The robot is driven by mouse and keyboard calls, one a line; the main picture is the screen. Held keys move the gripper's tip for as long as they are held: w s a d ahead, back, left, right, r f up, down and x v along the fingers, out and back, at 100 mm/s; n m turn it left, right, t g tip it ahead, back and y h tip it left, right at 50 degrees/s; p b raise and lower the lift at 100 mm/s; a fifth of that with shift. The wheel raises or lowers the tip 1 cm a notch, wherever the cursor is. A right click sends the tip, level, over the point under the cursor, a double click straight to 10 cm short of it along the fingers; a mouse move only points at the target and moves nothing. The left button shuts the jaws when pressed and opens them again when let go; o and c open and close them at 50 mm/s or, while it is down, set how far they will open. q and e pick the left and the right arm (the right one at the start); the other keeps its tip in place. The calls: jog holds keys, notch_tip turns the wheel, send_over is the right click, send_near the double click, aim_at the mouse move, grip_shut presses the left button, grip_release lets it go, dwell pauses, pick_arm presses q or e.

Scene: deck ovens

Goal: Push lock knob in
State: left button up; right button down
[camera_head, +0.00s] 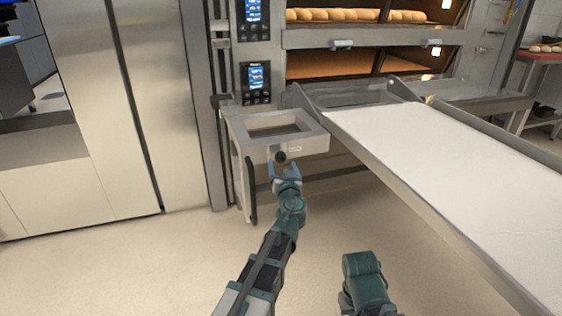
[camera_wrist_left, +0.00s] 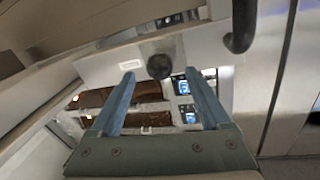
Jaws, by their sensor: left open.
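The lock knob (camera_head: 281,157) is a small dark round knob on the front face of the light grey open-topped frame (camera_head: 315,143) below the oven controls. In the left wrist view the knob (camera_wrist_left: 158,66) shows as a dark disc ahead, between the two fingertips in the picture. My left gripper (camera_head: 284,169) is open and empty, just in front of and slightly below the knob. I cannot tell whether its fingers touch the knob. A teal part of my right arm (camera_head: 363,272) shows at the bottom; its fingers do not show.
A dark vertical handle (camera_head: 251,190) hangs at the frame's left side; it also shows in the wrist view (camera_wrist_left: 241,25). A long white-topped loader (camera_head: 450,160) slopes past on the right. Deck ovens with bread (camera_head: 345,15) stand behind. The floor in front is clear.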

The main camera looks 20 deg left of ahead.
pick_arm(q)
jog(key=v, duration=0.9)
jog(key=shift+s, duration=0.2)
jog(key=s+d+f+m+g+h+p, duration=0.1)
jog(key=s+d+f+g+p, duration=0.15)
jog(key=s+f+g, duration=0.35)
jog(key=s+d+f+g+p, duration=0.1)
jog(key=s+f+g+p, duration=0.2)
jog(key=s+f+g, duration=0.3)
jog(key=s+d+m+g+h+p, duration=0.45)
jog(key=s+d, duration=0.45)
jog(key=s, duration=0.4)
notch_tip(320, 180, up, 36)
jog(key=p, duration=3.6)
jog(key=shift+w+m, duration=0.25)
jog(key=shift+m, duration=0.1)
